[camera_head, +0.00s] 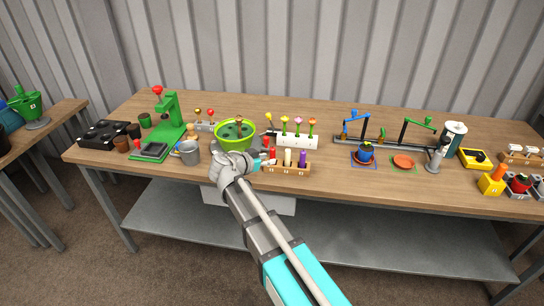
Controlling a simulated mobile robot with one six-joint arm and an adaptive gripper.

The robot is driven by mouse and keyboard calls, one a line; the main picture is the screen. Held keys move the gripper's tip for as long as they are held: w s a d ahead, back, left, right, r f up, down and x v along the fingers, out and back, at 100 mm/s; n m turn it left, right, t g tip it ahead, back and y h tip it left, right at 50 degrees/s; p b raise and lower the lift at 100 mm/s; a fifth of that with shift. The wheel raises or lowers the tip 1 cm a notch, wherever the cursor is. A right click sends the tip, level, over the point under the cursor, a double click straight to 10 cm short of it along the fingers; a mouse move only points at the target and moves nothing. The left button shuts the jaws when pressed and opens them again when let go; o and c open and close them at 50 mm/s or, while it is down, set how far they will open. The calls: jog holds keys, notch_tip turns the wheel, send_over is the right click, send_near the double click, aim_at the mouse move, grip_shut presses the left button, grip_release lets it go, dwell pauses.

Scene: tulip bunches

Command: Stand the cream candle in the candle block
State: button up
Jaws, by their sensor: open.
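A cream candle (288,157) stands upright at a low wooden block (289,171) near the table's front edge. The block looks like the candle block. A purple candle-like piece (302,158) stands to the right of the cream one, and a red piece (272,156) shows to the left. How deep the cream candle sits in the block is too small to tell. My gripper (262,165) is at the block's left end, left of the cream candle, and is open. Its fingertips are small and partly merge with the red piece and the block. I see nothing held in it.
A white block with several tulips (294,142) stands behind the wooden block. A green bowl (222,143) is behind my wrist, and a grey mug (189,153) is to its left. The tabletop between the wooden block and the blue pot (366,152) is clear.

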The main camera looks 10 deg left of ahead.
jog(key=shift+s, duration=0.1)
dwell(0.7)
jog(key=s+d+f+n+g+y, duration=0.1)
jog(key=s+d+f+g, duration=0.25)
jog(key=d, duration=0.65)
jog(key=s+d+f+n+g+y, duration=0.1)
jog(key=s+d+f+n+g, duration=0.25)
jog(key=d, duration=0.65)
jog(key=s+d+f+n+g+y, duration=0.2)
jog(key=s+d+f+g+y, duration=0.2)
jog(key=s+d, duration=0.5)
jog(key=shift+s+d+f+n+y, duration=0.25)
jog(key=shift+s+d+n+y, duration=0.15)
jog(key=shift+y, duration=0.6)
jog(key=shift+a, duration=0.1)
jog(key=shift+r, duration=0.15)
notch_tip(320, 180, up, 10)
jog(key=p, duration=1)
jog(key=shift+r+p, duration=0.25)
jog(key=shift+p, duration=0.1)
